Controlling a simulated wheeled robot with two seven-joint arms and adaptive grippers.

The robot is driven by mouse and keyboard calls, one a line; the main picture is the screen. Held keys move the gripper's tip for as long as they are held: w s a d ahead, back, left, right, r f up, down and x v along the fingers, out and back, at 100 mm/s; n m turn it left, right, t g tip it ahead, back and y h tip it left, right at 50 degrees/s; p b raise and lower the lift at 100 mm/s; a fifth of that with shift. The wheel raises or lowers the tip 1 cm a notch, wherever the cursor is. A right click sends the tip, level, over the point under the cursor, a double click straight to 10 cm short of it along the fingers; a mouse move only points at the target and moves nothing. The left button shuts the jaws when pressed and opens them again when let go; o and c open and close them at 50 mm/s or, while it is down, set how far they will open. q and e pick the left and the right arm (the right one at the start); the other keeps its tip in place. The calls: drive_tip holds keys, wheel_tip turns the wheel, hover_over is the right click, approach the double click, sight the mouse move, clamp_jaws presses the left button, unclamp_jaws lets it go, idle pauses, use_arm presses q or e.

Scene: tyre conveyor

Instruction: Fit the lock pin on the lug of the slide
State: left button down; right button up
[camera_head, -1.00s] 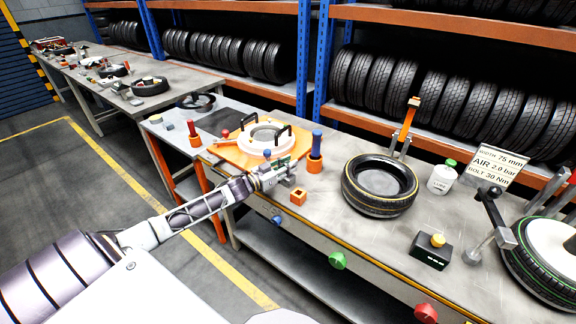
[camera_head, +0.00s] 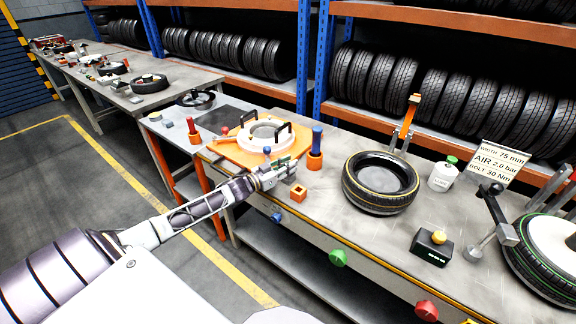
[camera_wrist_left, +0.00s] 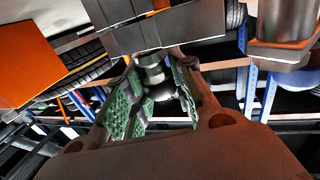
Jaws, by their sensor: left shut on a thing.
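My left gripper (camera_head: 284,165) is at the front edge of the orange plate (camera_head: 228,151), which carries a white ring (camera_head: 266,146) with two black handles. In the left wrist view the green finger pads (camera_wrist_left: 150,101) are shut around a dark, rounded piece (camera_wrist_left: 153,73); which part it is cannot be told clearly. A blue ball knob (camera_head: 267,150) shows just behind the gripper, and a red one (camera_head: 225,131) is at the plate's left. I cannot single out the lug; the fingers may cover it. My right gripper is not in view.
A tyre (camera_head: 380,183) lies further right. The bench front between block and tyre is clear.

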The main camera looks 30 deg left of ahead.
use_arm(q)
drive_tip(key=shift+f, duration=0.1)
drive_tip(key=c, duration=1.1)
unclamp_jaws()
drive_tip(key=shift+c, duration=0.2)
drive_tip(key=shift+s+a, duration=0.1)
drive_tip(key=shift+s, duration=0.1)
drive_tip(key=v, duration=1.1)
drive_tip(key=shift+s, duration=0.25)
drive_tip(key=shift+a, duration=0.1)
idle(0.9)
